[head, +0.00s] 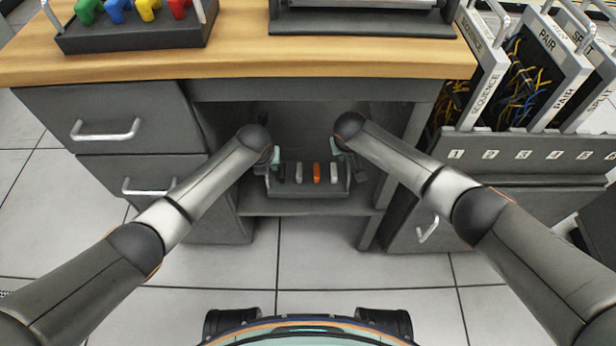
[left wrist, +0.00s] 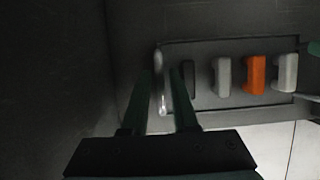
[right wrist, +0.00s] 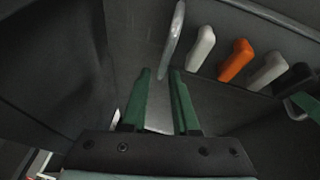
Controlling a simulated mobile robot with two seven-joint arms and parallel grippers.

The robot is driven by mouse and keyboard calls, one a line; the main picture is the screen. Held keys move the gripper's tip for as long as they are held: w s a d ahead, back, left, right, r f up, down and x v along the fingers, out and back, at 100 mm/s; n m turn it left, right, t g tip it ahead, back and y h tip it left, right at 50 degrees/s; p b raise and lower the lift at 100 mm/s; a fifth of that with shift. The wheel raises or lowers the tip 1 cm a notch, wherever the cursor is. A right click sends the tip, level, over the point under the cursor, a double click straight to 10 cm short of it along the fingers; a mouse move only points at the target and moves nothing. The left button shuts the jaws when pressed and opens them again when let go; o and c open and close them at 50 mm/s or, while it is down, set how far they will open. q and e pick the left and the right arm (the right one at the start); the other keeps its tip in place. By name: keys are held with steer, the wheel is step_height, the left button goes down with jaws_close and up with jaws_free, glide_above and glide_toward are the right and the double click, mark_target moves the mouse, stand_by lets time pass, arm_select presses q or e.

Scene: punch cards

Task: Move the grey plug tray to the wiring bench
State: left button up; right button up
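The grey plug tray (head: 309,193) sits on the low shelf in the knee space under the wooden-topped desk. It holds an orange plug (head: 317,173) among white, grey and black ones. My left gripper (head: 275,160) is at the tray's left end. In the left wrist view its open fingers (left wrist: 164,76) are on either side of the line of a pale end handle (left wrist: 159,82). My right gripper (head: 338,152) is at the right end. In the right wrist view its fingers (right wrist: 160,76) are apart, with the other handle (right wrist: 176,35) just beyond the tips. Contact cannot be told.
The desktop (head: 130,68) bears a dark tray (head: 135,38) of coloured plugs and a dark machine base (head: 360,22). Drawers with handles (head: 105,130) flank the knee space at left. A rack of labelled panels (head: 490,85) stands at right. Open tiled floor (head: 310,270) lies in front.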

arm_select(q)
steer(key=shift+c, duration=0.4)
arm_select(e)
steer(key=shift+c, duration=0.3)
arm_select(q)
jaws_close()
arm_select(e)
jaws_close()
stand_by(0.3)
